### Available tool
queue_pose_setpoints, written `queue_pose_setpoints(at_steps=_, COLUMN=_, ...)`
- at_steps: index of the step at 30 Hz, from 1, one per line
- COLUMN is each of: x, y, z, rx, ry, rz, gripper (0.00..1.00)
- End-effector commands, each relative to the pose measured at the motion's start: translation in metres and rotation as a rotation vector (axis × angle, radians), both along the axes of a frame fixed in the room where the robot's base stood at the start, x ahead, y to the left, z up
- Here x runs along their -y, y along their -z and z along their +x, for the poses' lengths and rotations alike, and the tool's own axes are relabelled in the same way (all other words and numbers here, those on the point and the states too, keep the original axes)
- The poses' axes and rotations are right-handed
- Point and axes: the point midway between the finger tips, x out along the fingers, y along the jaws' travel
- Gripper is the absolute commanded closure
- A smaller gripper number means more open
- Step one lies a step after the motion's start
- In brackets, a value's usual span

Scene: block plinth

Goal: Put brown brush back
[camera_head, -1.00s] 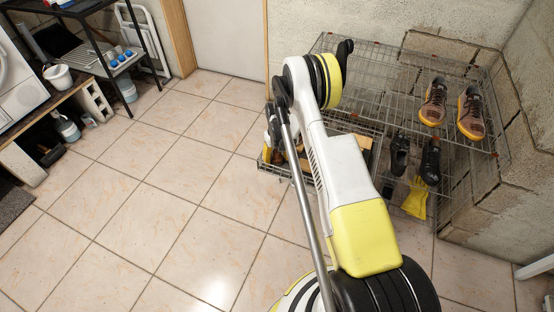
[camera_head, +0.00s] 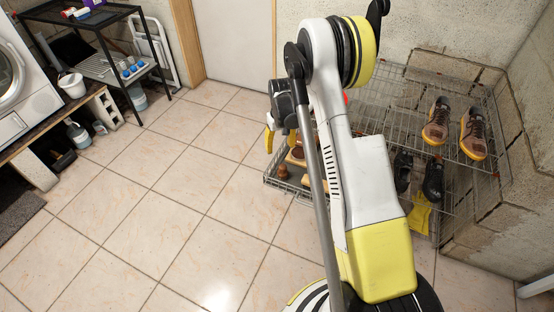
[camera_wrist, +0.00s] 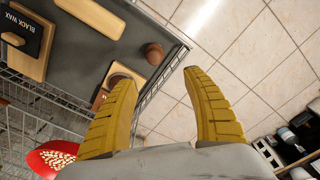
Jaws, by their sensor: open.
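My gripper (camera_wrist: 160,78) is open, with two yellow ribbed fingers apart and nothing between them. In the wrist view it is over the edge of the wire rack (camera_wrist: 168,68), with floor tiles behind the right finger. On the rack's grey surface are a brown rounded knob-like thing (camera_wrist: 153,53) and a brown wooden piece (camera_wrist: 120,72), partly hidden by the left finger. I cannot tell which, if either, is the brown brush. In the head view, a small brown object (camera_head: 283,172) stands in the lower rack, below my gripper (camera_head: 280,138).
A black box marked BLACK WAX (camera_wrist: 22,30), a wooden block (camera_wrist: 92,14) and a red brush with pale bristles (camera_wrist: 50,158) are nearby. Brown shoes (camera_head: 437,122) stand on the upper rack. A black table (camera_head: 95,25) is at the left.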

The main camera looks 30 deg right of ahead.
Motion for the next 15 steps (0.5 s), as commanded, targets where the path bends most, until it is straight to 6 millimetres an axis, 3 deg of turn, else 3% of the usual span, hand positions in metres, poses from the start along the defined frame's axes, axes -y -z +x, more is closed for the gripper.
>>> queue_pose_setpoints(at_steps=1, x=-0.009, y=-0.029, z=-0.003, rx=0.02, ry=-0.008, rz=-0.005, gripper=0.41)
queue_pose_setpoints(at_steps=6, x=-0.043, y=-0.127, z=-0.022, rx=0.114, ry=-0.027, rz=-0.026, gripper=0.41)
queue_pose_setpoints(at_steps=12, x=-0.083, y=-0.218, z=-0.071, rx=0.228, ry=-0.051, rz=-0.042, gripper=0.41)
queue_pose_setpoints(at_steps=15, x=-0.103, y=-0.251, z=-0.103, rx=0.285, ry=-0.062, rz=-0.046, gripper=0.41)
